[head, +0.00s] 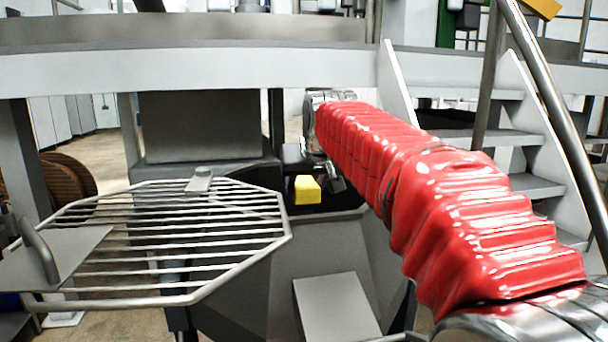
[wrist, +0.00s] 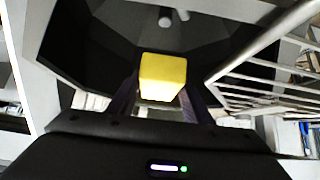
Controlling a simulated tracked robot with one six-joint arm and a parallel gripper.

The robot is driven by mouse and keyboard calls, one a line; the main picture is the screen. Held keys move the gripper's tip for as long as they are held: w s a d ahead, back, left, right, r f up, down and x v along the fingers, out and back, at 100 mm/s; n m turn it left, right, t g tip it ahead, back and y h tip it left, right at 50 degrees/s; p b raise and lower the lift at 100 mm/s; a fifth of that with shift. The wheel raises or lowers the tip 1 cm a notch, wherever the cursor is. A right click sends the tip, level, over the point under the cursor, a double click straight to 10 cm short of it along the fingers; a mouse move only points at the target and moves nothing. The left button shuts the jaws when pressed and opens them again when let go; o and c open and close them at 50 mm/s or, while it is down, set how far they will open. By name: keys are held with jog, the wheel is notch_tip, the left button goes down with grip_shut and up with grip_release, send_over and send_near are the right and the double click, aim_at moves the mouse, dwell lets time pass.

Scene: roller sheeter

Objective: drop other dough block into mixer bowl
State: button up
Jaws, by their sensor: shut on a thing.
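A yellow dough block (head: 307,190) is at the end of my red-sleeved arm in the head view. In the wrist view the dough block (wrist: 162,77) sits between the two dark fingers of my gripper (wrist: 163,95), which is shut on it. The mixer bowl (head: 330,250) is grey and angular, and stands below and around the block in the head view. In the wrist view the dark inside of the mixer bowl (wrist: 90,45) lies beyond the block. The block is held up, apart from the bowl's walls as far as I can see. The bowl's floor is partly hidden.
A barred metal grate (head: 180,240) juts out to the left of the bowl in the head view, and its bars (wrist: 260,75) show at the right in the wrist view. Metal stairs (head: 530,185) with a handrail stand at the right. A platform beam (head: 200,70) crosses behind.

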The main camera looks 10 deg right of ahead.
jog(key=shift+f, duration=0.45)
jog(key=o, duration=1.3)
jog(key=v, duration=1.3)
jog(key=shift+s+r, duration=0.2)
jog(key=shift+s, duration=0.1)
